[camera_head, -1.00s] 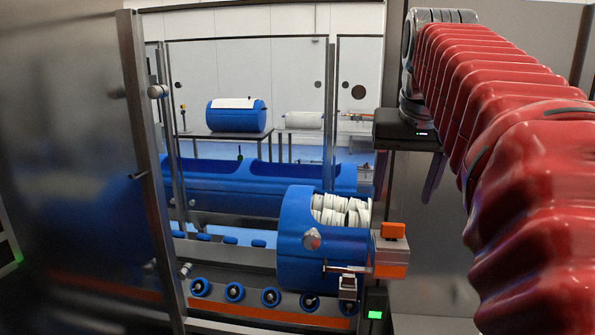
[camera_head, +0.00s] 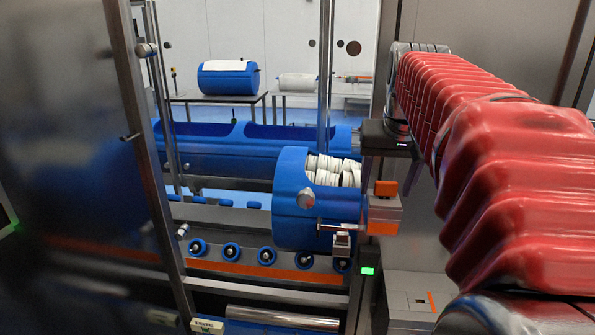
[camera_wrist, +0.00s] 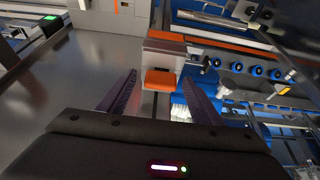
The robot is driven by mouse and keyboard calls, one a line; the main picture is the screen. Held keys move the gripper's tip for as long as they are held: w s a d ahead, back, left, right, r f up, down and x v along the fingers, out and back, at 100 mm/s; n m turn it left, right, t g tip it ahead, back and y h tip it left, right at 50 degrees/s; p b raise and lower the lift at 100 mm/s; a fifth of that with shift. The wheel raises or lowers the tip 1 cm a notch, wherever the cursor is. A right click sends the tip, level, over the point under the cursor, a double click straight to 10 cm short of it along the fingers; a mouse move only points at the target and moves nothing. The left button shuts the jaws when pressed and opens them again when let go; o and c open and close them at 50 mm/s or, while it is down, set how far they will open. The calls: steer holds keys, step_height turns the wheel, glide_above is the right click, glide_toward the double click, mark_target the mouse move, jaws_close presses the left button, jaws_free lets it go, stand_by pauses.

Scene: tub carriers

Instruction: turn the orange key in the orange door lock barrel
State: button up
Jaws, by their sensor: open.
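The orange key (camera_head: 385,188) shows as a small orange block on the near end of a grey lock housing with an orange band (camera_head: 383,215), at the right end of the blue tub. In the wrist view the key (camera_wrist: 160,79) lies between the fingers of my open gripper (camera_wrist: 160,90) in the picture, and the grey and orange housing (camera_wrist: 165,40) is beyond it. In the head view my gripper (camera_head: 388,138) is just above the key, with one dark finger hanging to its right. I see no contact; the barrel's opening is hidden.
The blue tub (camera_head: 292,195) holds white rolls and stands left of the lock. A steel post (camera_head: 155,170) and a row of blue rollers (camera_head: 231,250) are farther left. A grey cabinet (camera_head: 410,290) is below right.

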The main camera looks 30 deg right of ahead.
steer(key=shift+c, duration=0.2)
steer(key=c, duration=0.8)
steer(key=o, duration=0.8)
steer(key=shift+o, duration=0.2)
steer(key=shift+r, duration=0.1)
steer(key=v, duration=1.3)
steer(key=shift+r, duration=0.3)
steer(key=shift+s, duration=0.1)
